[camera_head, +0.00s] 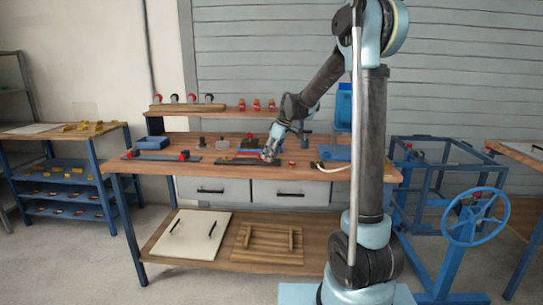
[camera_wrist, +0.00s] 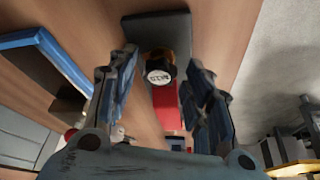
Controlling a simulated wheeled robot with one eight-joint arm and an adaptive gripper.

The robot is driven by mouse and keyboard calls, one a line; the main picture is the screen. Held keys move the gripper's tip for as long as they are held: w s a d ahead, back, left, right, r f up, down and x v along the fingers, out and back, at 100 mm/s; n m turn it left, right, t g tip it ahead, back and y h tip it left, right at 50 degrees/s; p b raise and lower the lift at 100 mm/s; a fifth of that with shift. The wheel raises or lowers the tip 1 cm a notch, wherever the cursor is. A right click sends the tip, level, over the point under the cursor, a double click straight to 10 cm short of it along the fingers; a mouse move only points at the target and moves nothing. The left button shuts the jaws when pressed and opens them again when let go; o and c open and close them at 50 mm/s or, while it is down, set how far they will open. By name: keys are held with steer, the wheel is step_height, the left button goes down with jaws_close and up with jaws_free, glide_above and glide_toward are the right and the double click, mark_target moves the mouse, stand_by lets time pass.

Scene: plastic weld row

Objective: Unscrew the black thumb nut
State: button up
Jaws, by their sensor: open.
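A round black knob with a pale marked face (camera_wrist: 159,72) shows in the wrist view; it looks like the thumb nut. It sits on a dark plate (camera_wrist: 178,30) with a red part (camera_wrist: 167,107) beside it. My gripper (camera_wrist: 160,85) is open, one finger on each side of the knob, with gaps to both. The fingertips appear apart from it. In the head view my gripper (camera_head: 270,152) is low over the front middle of the wooden bench (camera_head: 340,175); the knob is too small to make out there.
A blue box (camera_head: 153,143) and red-knobbed fixtures (camera_head: 184,155) stand on the bench to the left. A white cable (camera_head: 330,169) lies to the right. A blue handwheel (camera_head: 475,216) stands right of the bench.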

steer(key=m, duration=0.2)
steer(key=m+t+h, duration=0.1)
steer(key=m, duration=0.2)
steer(key=shift+s+t, duration=0.15)
steer(key=shift+t, duration=0.15)
steer(key=shift+c, duration=0.2)
steer(key=c, duration=0.9)
steer(key=n, duration=0.1)
steer(key=n+g, duration=0.1)
steer(key=n, duration=0.1)
steer(key=n+y, duration=0.1)
steer(key=n, duration=0.1)
steer(key=shift+w+g, duration=0.25)
steer(key=shift+g, duration=0.05)
steer(key=n+g, duration=0.1)
steer(key=n, duration=0.3)
steer(key=shift+w+n+g, duration=0.15)
steer(key=shift+n+g, duration=0.25)
steer(key=n+g, duration=0.1)
steer(key=n, duration=0.1)
steer(key=n+g, duration=0.1)
steer(key=n, duration=0.2)
steer(key=shift+w+a, duration=0.1)
steer(key=n+g+h, duration=0.1)
steer(key=n, duration=0.3)
steer(key=shift+w+n, duration=0.1)
steer(key=shift+n, duration=0.3)
